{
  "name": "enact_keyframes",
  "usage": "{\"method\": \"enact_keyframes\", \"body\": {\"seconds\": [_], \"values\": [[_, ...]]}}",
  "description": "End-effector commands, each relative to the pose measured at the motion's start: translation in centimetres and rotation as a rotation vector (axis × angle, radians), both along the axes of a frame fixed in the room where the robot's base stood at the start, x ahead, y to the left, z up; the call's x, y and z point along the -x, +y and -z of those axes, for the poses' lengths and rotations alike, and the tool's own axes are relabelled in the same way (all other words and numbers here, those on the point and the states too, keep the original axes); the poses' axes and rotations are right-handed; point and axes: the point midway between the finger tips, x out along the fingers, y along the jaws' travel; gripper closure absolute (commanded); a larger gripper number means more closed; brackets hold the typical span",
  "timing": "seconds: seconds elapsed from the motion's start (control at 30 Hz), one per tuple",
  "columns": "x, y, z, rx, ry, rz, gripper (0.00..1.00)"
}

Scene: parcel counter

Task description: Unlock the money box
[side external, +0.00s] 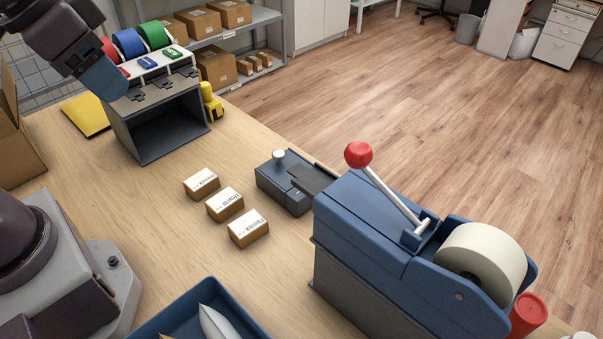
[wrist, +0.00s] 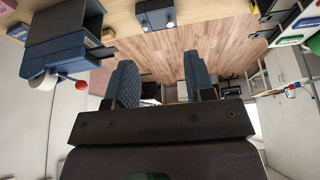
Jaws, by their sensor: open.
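The small dark blue-grey box with a pale round knob (side external: 268,181), which I take to be the money box, sits on the counter left of the tape dispenser. A darker flat plate (side external: 314,177) lies at its right end. It also shows at the top of the wrist view (wrist: 153,15). Whether it is locked cannot be told. My gripper (side external: 104,78) is at the upper left in the side view, beside the stamp rack and well away from the box. In the wrist view its two fingers (wrist: 160,80) are apart, with nothing between them.
The blue tape dispenser (side external: 375,240) with its red-knobbed lever stands at the right. Several small parcels (side external: 225,204) lie left of the box. The grey stamp rack (side external: 160,125), yellow pad (side external: 85,115) and blue tray (side external: 172,322) stand around the counter.

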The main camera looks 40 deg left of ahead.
Motion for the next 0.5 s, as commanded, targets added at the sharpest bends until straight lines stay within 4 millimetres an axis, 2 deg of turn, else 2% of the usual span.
{"method": "enact_keyframes", "body": {"seconds": [0.1, 0.23, 0.37, 0.5], "values": [[-2.3, -1.3, 1.6, 0.034, 0.122, 0.033, 0.51], [-5.5, -2.7, 3.3, 0.087, 0.24, -0.026, 0.51], [-9.0, -4.2, 5.5, 0.12, 0.343, -0.16, 0.51], [-12.8, -5.7, 8.7, 0.123, 0.424, -0.362, 0.51]]}}
